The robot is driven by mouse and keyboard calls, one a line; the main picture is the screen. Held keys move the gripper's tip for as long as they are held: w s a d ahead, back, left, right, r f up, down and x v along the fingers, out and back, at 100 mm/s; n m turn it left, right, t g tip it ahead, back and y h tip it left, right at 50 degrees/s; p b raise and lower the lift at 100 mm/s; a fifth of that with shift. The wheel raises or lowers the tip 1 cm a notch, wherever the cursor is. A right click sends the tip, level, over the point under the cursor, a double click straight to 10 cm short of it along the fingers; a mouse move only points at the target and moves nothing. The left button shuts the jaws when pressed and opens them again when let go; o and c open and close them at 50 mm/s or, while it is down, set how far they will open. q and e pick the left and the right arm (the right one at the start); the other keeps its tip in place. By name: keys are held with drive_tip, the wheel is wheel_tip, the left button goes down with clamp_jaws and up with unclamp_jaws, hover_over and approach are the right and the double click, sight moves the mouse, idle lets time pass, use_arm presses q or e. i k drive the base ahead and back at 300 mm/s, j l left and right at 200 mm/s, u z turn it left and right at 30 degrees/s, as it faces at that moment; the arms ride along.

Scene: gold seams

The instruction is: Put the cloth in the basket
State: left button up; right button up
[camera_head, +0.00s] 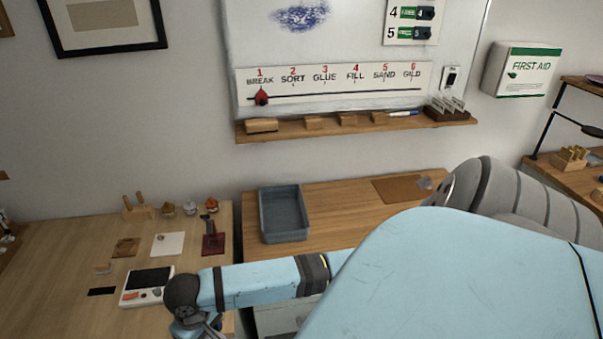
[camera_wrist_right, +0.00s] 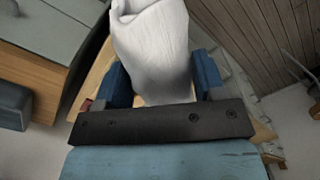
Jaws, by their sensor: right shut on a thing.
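A white cloth (camera_wrist_right: 155,40) is bunched between the two blue fingers of my right gripper (camera_wrist_right: 163,75) in the right wrist view. The fingers are shut on it, and it extends beyond them to the top edge of the picture. I cannot see the cloth in the head view. No woven basket shows; an open grey-blue bin (camera_head: 268,218) stands on the wooden surface in the middle of the head view, and it looks empty.
A light wood table (camera_head: 60,270) at left holds a white device (camera_head: 135,300), small tiles and figures. A ledge (camera_head: 350,130) with blocks runs under the whiteboard. A brown mat (camera_head: 400,188) lies right of the bin. My blue arm crosses the foreground.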

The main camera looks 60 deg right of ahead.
sight(283, 219)
drive_tip(key=k+l, duration=0.1)
drive_tip(key=l, duration=0.35)
drive_tip(key=k+l, duration=0.1)
drive_tip(key=l, duration=0.3)
drive_tip(key=k+l, duration=0.15)
drive_tip(key=l, duration=0.3)
drive_tip(key=k+l, duration=0.1)
drive_tip(key=l, duration=0.35)
drive_tip(key=k+l, duration=0.1)
drive_tip(key=l, duration=0.3)
drive_tip(key=i, duration=0.5)
drive_tip(key=l+z, duration=0.05)
